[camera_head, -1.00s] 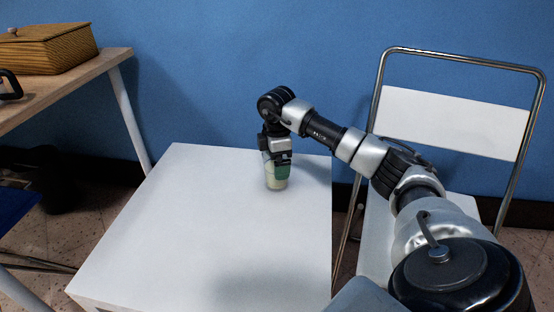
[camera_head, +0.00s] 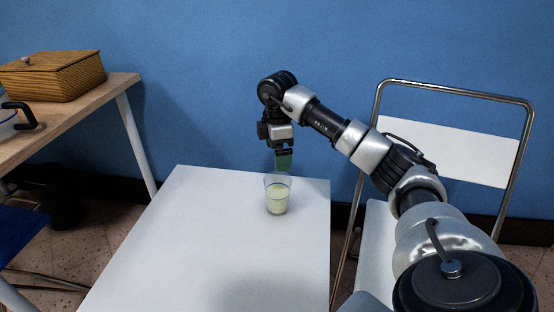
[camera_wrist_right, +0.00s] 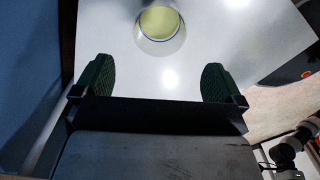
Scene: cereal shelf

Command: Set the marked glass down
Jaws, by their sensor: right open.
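A clear glass (camera_head: 277,196) with a pale yellow-green drink stands upright on the white table (camera_head: 190,255), near its back right part. It also shows in the right wrist view (camera_wrist_right: 160,28), seen from above, with a dark line around it. My right gripper (camera_head: 284,160) is above and just behind the glass, apart from it. In the wrist view its green fingers (camera_wrist_right: 158,82) are spread wide with nothing between them. My left gripper is not in view.
A folding chair (camera_head: 460,150) stands right of the white table. The white table's front and left are clear.

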